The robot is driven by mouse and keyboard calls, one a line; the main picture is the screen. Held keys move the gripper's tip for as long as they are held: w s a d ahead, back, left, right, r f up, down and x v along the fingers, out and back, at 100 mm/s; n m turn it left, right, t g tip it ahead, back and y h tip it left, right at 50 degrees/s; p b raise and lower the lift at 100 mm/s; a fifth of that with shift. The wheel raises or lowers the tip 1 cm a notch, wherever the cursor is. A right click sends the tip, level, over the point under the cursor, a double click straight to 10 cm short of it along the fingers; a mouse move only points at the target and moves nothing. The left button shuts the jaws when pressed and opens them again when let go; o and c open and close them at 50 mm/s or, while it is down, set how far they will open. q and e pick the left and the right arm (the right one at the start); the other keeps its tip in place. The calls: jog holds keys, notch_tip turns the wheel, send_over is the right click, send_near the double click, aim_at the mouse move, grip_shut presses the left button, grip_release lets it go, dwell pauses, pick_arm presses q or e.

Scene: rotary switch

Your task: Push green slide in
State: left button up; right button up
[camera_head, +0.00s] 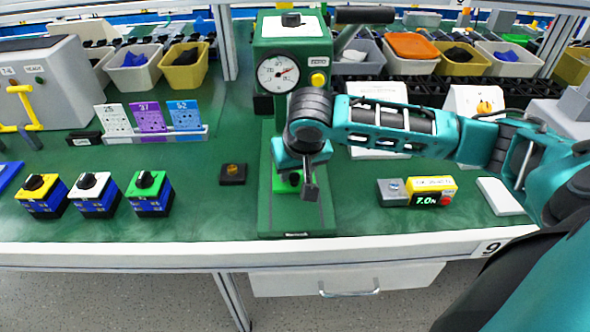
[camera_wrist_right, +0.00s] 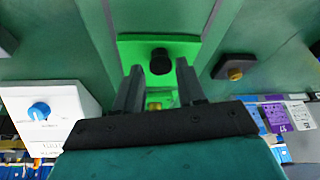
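The green slide (camera_head: 283,186) sits low on the green press stand (camera_head: 312,215), mostly hidden behind my right gripper in the head view. In the right wrist view the slide (camera_wrist_right: 190,50) is a bright green block with a black knob (camera_wrist_right: 160,62). My right gripper (camera_head: 310,190) points down at the slide. In the wrist view its two dark fingers (camera_wrist_right: 160,75) are apart, with the knob in the gap near the tips. I cannot tell whether a finger touches the slide. My left gripper is not in view.
A small black box with a yellow-brown knob (camera_head: 232,173) stands left of the press. Three switch blocks (camera_head: 96,195) stand further left. A timer box (camera_head: 432,191) and a white pad (camera_head: 499,196) lie to the right. A dial gauge (camera_head: 278,73) is above.

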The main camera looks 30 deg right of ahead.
jog(key=shift+o, duration=0.8)
jog(key=shift+s+a, duration=0.1)
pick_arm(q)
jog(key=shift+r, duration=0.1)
pick_arm(e)
jog(key=shift+s+r, duration=0.1)
jog(key=shift+r, duration=0.15)
pick_arm(q)
jog(key=p, duration=0.1)
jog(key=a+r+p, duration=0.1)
jog(key=p, duration=0.1)
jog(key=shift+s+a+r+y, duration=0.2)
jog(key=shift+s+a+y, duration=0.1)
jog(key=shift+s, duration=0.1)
pick_arm(e)
jog(key=v, duration=1.2)
jog(key=shift+r, duration=0.2)
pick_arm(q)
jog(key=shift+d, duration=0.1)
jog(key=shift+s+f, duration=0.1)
pick_arm(e)
jog(key=shift+s, duration=0.1)
